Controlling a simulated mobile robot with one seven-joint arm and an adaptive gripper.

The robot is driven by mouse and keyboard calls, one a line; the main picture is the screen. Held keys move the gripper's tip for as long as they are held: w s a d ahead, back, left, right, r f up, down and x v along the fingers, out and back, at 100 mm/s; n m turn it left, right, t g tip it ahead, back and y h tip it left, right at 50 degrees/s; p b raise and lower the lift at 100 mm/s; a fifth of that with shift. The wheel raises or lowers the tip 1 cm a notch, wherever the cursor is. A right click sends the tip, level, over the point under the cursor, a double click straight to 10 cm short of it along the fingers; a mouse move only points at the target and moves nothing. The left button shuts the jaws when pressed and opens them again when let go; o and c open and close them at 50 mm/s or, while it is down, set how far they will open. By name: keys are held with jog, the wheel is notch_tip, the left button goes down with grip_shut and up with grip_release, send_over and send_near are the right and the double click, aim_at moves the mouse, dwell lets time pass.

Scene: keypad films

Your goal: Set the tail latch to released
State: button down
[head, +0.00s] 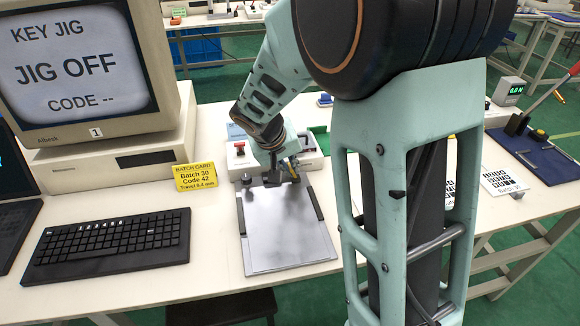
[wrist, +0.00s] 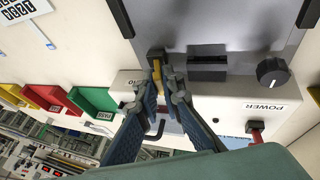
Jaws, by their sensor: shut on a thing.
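The key jig has a grey plate (head: 290,235) and a white housing (head: 312,158) behind it. In the wrist view the tail latch, a small yellow and dark lever (wrist: 156,60), stands at the edge between plate and housing. My gripper (wrist: 162,72) is shut on it, with the fingertips on both sides. In the head view my gripper (head: 290,174) reaches down to the back edge of the plate. The fingers hide part of the latch and of a label beside it, so its exact setting cannot be read. The monitor (head: 75,60) reads "JIG OFF, CODE --".
In the wrist view a black block (wrist: 208,68), a dark knob (wrist: 272,72) and a red power switch (wrist: 256,130) sit near the latch. Green (wrist: 92,100) and red (wrist: 45,97) trays stand beside the housing.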

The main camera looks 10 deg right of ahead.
jog(key=f+b, duration=0.1)
jog(key=b, duration=0.2)
jog(key=shift+a+h, duration=0.25)
jog(key=shift+h, duration=0.15)
jog(key=h+b, duration=0.1)
jog(key=b, duration=0.1)
jog(key=shift+a+r+b, duration=0.15)
jog(key=shift+a+b, duration=0.05)
jog(key=shift+b, duration=0.2)
jog(key=shift+r, duration=0.15)
jog(key=c, duration=2.1)
grip_release()
jog(key=shift+h, duration=0.3)
